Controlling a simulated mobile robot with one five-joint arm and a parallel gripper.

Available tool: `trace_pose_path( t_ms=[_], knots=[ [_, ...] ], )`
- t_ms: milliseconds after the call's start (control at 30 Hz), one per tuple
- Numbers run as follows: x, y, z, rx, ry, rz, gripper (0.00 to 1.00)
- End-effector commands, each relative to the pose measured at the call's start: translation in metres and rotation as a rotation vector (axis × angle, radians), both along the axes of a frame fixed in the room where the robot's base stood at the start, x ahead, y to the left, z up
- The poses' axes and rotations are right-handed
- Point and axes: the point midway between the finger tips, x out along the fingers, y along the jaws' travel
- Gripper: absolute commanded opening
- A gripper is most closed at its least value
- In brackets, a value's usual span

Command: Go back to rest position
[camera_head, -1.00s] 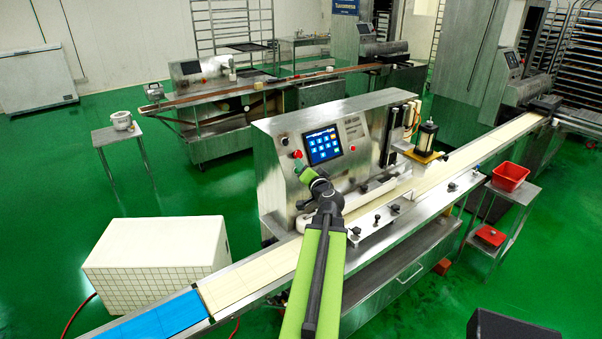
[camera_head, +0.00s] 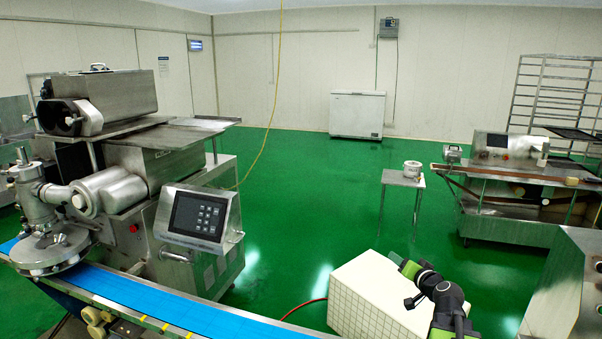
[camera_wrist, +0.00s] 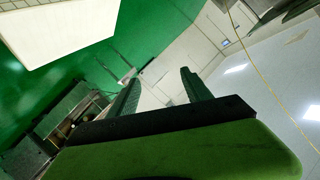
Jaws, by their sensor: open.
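My gripper (camera_head: 400,264) is at the lower right of the head view, in front of the white tiled block. In the wrist view, its two dark fingers (camera_wrist: 160,80) stand apart with nothing between them. The fingers point toward the pale walls and green floor. The steel encrusting machine (camera_head: 125,175) is at the left of the head view, well away from my gripper. Its tilted control panel (camera_head: 200,218) has a dark screen and keys. A blue conveyor belt (camera_head: 160,302) runs below it.
The white tiled block (camera_head: 350,300) stands close behind my arm. A steel machine edge (camera_head: 565,290) is at the right. A small table with a pot (camera_head: 411,170) and a white chest freezer (camera_head: 357,114) are farther back. Green floor (camera_head: 310,200) is open in the middle.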

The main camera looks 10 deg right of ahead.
Motion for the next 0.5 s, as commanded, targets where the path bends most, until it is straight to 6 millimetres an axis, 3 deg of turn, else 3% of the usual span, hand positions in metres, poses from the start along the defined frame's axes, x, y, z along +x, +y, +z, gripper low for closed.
trace_pose_path(
  t_ms=[33,133,233,300,400,500],
  knots=[
    [0.013,0.045,-0.008,-0.017,0.034,0.081,0.57],
    [0.025,0.131,-0.028,-0.057,0.121,0.242,0.57],
    [0.023,0.213,-0.052,-0.109,0.228,0.401,0.57],
    [0.013,0.264,-0.071,-0.149,0.314,0.505,0.57],
    [-0.013,0.324,-0.099,-0.217,0.459,0.632,0.57],
    [-0.053,0.362,-0.131,-0.305,0.661,0.727,0.57]
  ],
)
